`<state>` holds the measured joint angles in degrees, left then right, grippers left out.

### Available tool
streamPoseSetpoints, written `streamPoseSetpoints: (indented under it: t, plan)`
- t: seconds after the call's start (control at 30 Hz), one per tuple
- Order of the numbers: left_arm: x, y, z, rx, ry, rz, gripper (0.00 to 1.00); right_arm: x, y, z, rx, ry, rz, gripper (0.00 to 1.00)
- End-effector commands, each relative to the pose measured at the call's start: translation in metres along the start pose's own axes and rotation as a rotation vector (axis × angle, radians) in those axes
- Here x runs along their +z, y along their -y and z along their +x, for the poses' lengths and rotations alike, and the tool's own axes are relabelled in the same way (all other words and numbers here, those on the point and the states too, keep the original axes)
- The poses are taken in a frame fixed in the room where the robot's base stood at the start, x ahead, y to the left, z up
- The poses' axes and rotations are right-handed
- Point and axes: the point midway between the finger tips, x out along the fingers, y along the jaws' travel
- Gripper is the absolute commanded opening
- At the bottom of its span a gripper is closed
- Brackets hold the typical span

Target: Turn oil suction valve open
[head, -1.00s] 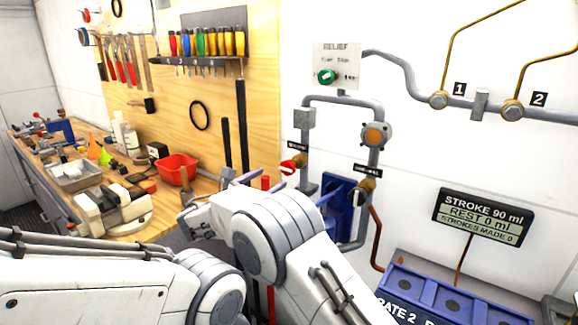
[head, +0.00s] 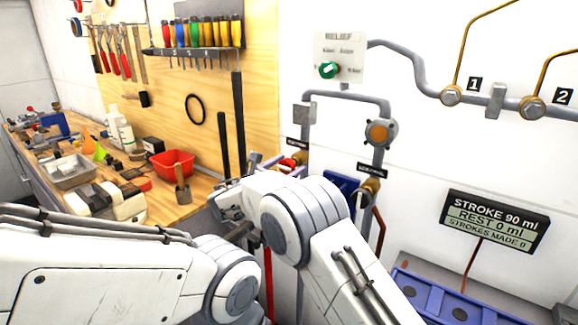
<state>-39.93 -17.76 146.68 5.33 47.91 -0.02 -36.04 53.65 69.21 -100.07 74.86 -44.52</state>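A valve with a red handle (head: 289,163) sits on the left leg of the grey pipe loop. A brass valve (head: 371,186) sits on the right leg, partly behind my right arm. Small dark labels above both valves are too small to read. My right gripper (head: 268,162) reaches up beside the red-handled valve, its lavender fingers close to the handle. My arm hides part of it, so I cannot tell whether it touches the handle or is shut.
A green relief knob (head: 328,70) is on a wall plate above. A wooden bench (head: 200,190) with a red bin (head: 172,163) and tools stands at the left. A stroke display (head: 495,221) and a blue tray (head: 425,285) are at the right.

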Motion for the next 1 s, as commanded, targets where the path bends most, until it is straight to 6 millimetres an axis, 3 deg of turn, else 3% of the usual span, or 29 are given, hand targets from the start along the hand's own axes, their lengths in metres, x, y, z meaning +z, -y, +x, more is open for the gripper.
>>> streamPoseSetpoints:
  t: [0.03,0.17,0.57,1.0]
  plan:
    - [0.000,0.000,0.000,0.000,0.000,0.000,0.50,0.000,0.000,0.000,0.000,0.000,0.000,0.54]
    - [0.000,0.000,0.000,0.000,0.000,0.000,0.50,0.000,0.000,0.000,0.000,0.000,0.000,0.05]
    - [-0.001,-0.001,-0.010,0.000,0.000,0.000,0.50,0.003,0.001,0.001,-0.001,0.000,-0.075,0.03]
    - [-0.003,-0.004,-0.048,0.000,0.000,0.000,0.50,0.004,-0.001,0.001,-0.001,0.000,-0.435,0.03]
